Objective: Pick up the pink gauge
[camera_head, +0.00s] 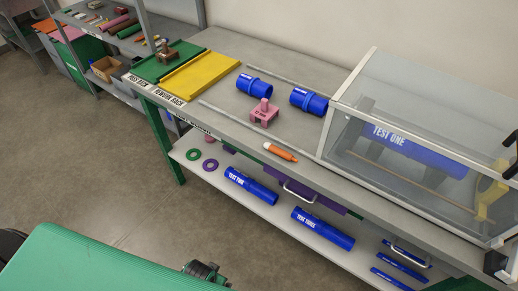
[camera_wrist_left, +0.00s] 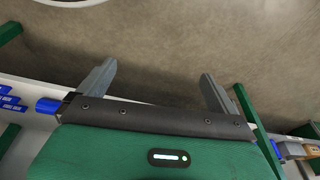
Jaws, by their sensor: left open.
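The pink gauge (camera_head: 264,113) stands upright on the grey bench top in the head view, between two blue pipe pieces and the orange marker. It is a small block with a knob on top. My left gripper (camera_wrist_left: 157,70) shows in the left wrist view with its two grey fingers wide apart and nothing between them. Bare floor lies beyond the fingers, and the gauge is not in that view. I cannot make out the left fingers in the head view. My right gripper is not in view.
A clear-walled case (camera_head: 400,150) stands right; green (camera_head: 165,62) and yellow (camera_head: 200,75) racks are left. The lower shelf (camera_head: 275,215) holds blue pipes.

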